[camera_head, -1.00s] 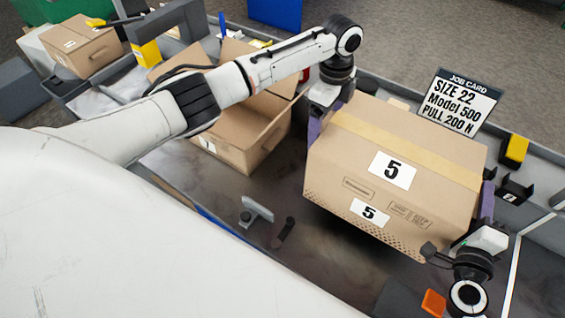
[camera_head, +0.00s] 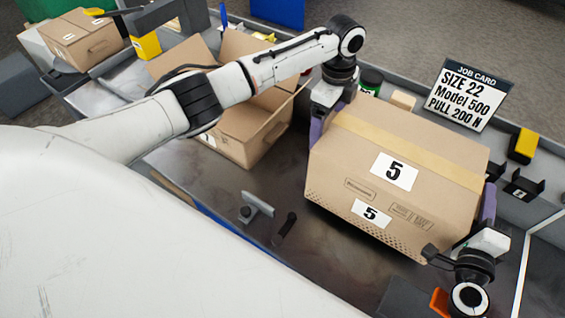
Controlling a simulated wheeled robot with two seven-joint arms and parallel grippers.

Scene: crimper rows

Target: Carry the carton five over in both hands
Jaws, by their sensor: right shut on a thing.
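Carton five (camera_head: 365,196) is a closed brown box with a tan tape strip and white labels reading 5. It is roughly level at right of centre, with dark shadow under its front edge; I cannot tell its exact height above the bench. My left gripper (camera_head: 320,122) is at its left end, a purple finger against that side, the rest of the fingers hidden. My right gripper (camera_head: 486,212) is shut on its right end, with a purple finger showing there. The far sides and underside are hidden.
An open carton (camera_head: 238,138) stands left of carton five on the dark bench (camera_head: 330,270). A small grey tool (camera_head: 257,205) lies in front.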

